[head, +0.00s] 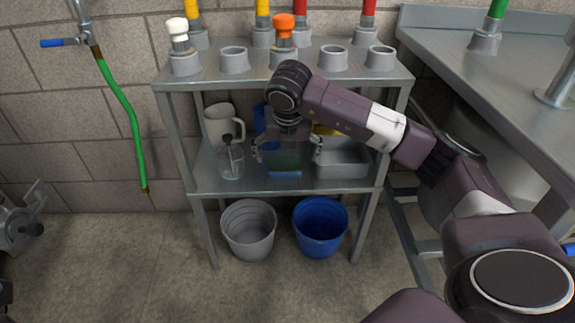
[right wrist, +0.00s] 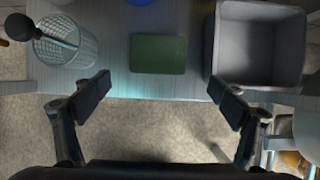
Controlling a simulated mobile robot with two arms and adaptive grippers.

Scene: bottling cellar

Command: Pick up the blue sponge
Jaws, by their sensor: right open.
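The blue sponge (head: 283,172) lies on the middle shelf of the metal rack, near its front edge. Its upper face looks green, and in the right wrist view the sponge (right wrist: 158,54) shows as a flat green rectangle. My right gripper (head: 287,152) is open and empty, pointing down above the sponge. Its fingers stand apart to the left and right of the sponge; in the right wrist view the gripper (right wrist: 160,85) has its fingertips nearer the shelf edge than the sponge. The gripper partly hides the shelf behind. My left gripper is not in view.
A wire cup with a dark-headed brush (head: 231,163) stands left of the sponge, and a grey bin (head: 343,172) close on its right. A white jug (head: 219,125) and a blue item (head: 260,118) stand behind. The upper shelf (head: 210,75) is above; buckets stand below.

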